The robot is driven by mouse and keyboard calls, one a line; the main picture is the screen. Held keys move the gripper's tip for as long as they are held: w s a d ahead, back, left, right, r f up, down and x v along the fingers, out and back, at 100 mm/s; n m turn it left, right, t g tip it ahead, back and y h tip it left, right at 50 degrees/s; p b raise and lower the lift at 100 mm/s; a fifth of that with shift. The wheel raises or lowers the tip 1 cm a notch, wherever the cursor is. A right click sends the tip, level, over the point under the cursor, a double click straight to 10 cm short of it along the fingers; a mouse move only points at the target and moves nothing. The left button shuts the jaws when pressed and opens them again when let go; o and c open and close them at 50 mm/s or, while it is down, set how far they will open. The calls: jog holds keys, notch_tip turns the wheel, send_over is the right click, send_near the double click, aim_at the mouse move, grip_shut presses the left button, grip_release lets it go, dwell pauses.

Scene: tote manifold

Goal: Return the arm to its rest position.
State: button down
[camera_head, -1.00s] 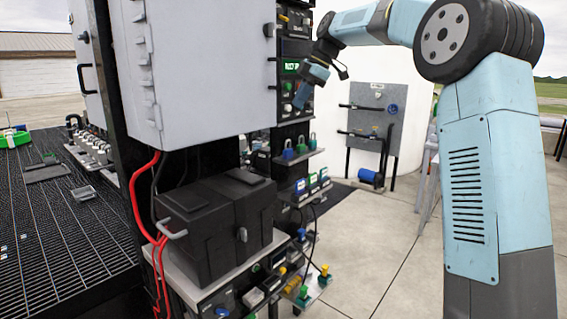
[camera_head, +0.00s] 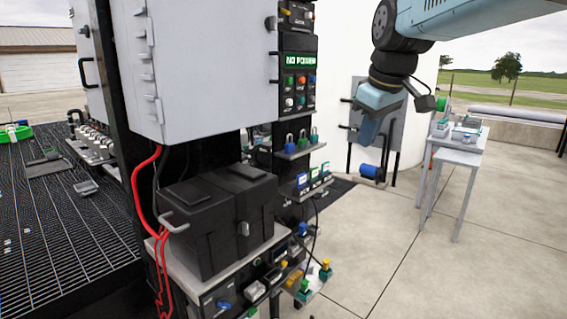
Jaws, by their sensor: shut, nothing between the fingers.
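My arm (camera_head: 468,20) reaches in from the upper right, light blue with dark joints. My gripper (camera_head: 366,133) hangs from the dark wrist, pointing down and a little left. It is shut with nothing in it. It is in front of the grey wall panel and apart from the control panel on the left. A small dark part sticks out to the right of the wrist. The gripper hides part of the grey panel.
A control panel (camera_head: 297,85) with a green "NO POWER" display stands beside a grey cabinet (camera_head: 205,65). A black box (camera_head: 215,225) sits below on a shelf. A grey panel (camera_head: 395,128) is on the white tank. A table (camera_head: 462,150) stands at right. The concrete floor is clear.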

jog(key=s+d+f+m, duration=0.3)
jog(key=s+f+m, duration=0.1)
jog(key=s, duration=0.3)
jog(key=s+d+f+m+t+h, duration=0.1)
jog(key=s+d+f+m, duration=0.2)
jog(key=s+f, duration=0.4)
jog(key=shift+s+d+m, duration=0.15)
jog(key=shift+s+m, duration=0.25)
jog(key=c, duration=1.8)
grip_release()
